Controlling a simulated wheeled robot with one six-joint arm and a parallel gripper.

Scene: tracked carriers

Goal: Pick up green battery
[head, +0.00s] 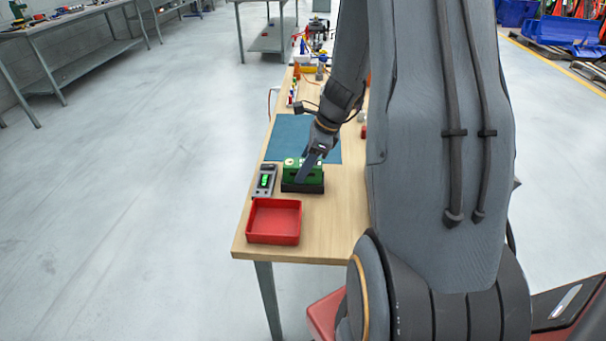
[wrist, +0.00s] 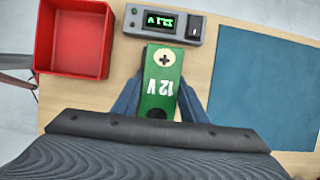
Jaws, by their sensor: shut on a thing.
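The green battery (head: 293,174) is a block near the front of the wooden table in the head view. In the wrist view the green battery (wrist: 159,92) shows a "12 V" label and a round plus terminal at its far end. My gripper (head: 307,175) comes down on it from above and is shut on it. In the wrist view the blue-grey fingers of my gripper (wrist: 158,98) sit along both sides of the battery. A black base (head: 302,188) shows directly below the battery in the head view. I cannot tell whether the two touch.
A red tray (head: 274,241) stands at the table's front left corner. A grey meter with a green display (head: 265,181) is left of the battery. A blue mat (head: 287,136) lies behind. Several small items crowd the table's far end. Bare wood (head: 331,225) shows right of the tray.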

